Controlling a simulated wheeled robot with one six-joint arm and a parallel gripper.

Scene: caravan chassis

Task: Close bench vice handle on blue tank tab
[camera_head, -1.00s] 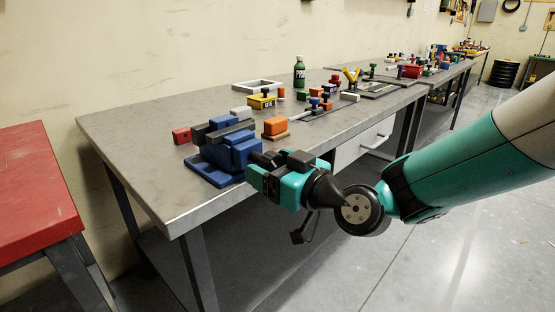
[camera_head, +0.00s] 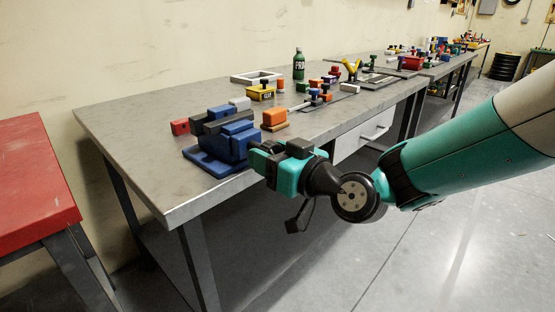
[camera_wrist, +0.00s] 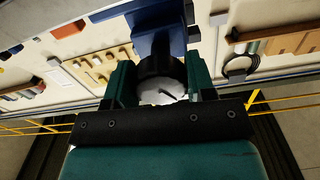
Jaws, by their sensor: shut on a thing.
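The blue bench vice (camera_head: 207,160) with dark grey jaw bars stands on the near left corner of the grey workbench. My gripper (camera_head: 256,155) is at the vice's right end, just past the bench's front edge. In the wrist view my gripper (camera_wrist: 162,85) has its green fingers shut on both sides of the vice handle (camera_wrist: 160,68), a black round knob with a pale face. The blue vice body (camera_wrist: 158,30) shows just beyond the knob. I cannot make out a separate blue tank tab between the jaws.
The workbench (camera_head: 140,130) also carries a red block (camera_head: 180,127), an orange block (camera_head: 274,117), a yellow box (camera_head: 261,92) and a green bottle (camera_head: 299,64). A red-topped table (camera_head: 35,175) stands at the left. The floor right of the bench is clear.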

